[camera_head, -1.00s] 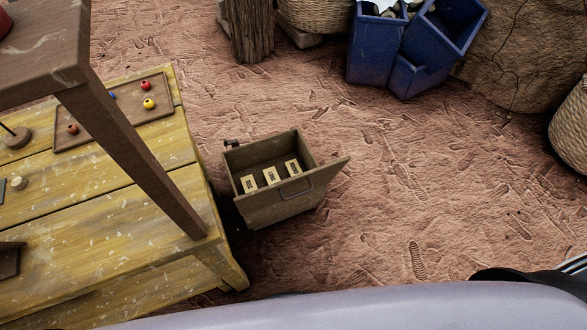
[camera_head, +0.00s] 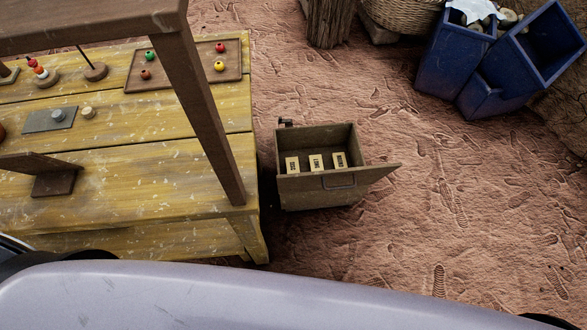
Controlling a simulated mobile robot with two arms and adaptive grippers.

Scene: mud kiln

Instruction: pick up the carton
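Three small tan cartons stand in a row inside an open brown wooden box (camera_head: 300,194) on the ground, right of the yellow table. They are a left carton (camera_head: 292,164), a middle carton (camera_head: 316,162) and a right carton (camera_head: 339,160). Each has dark print on it, too small to read. The box has a handle on its front wall and a panel jutting out to the right. Neither gripper shows; only parts of my own body are along the bottom edge.
The yellow wooden table (camera_head: 120,185) fills the left, with a bead tray (camera_head: 190,82) and a wooden frame post (camera_head: 205,120) rising above it. Blue bins (camera_head: 455,60) and a wicker basket (camera_head: 405,14) stand at the back right. The reddish ground right of the box is clear.

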